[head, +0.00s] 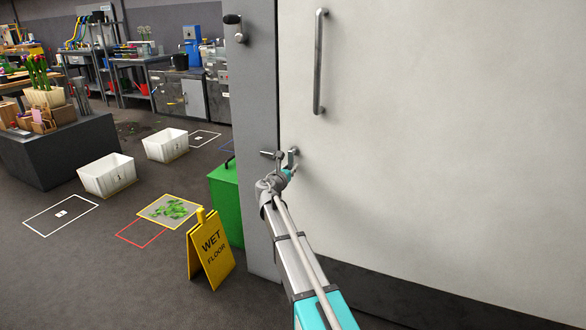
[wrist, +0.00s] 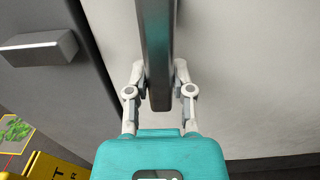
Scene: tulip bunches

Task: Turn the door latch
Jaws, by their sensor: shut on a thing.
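The door latch (head: 292,154) is a small grey metal lever low on the pale door (head: 420,130), near its left edge. In the wrist view the latch (wrist: 157,45) is a dark bar running from the top edge to between my fingers. My gripper (wrist: 161,88) is shut on its near end, one finger on each side. In the head view my gripper (head: 289,171) reaches the latch from below; its fingers are small and hard to make out. A grey metal catch (wrist: 40,47) sticks out from the frame left of the latch, apart from my fingers.
A long vertical pull handle (head: 319,62) is higher on the door. The grey door post (head: 257,110) stands left of it. A green box (head: 226,200) and a yellow wet floor sign (head: 210,250) stand left of my arm. White crates (head: 107,176) stand farther left.

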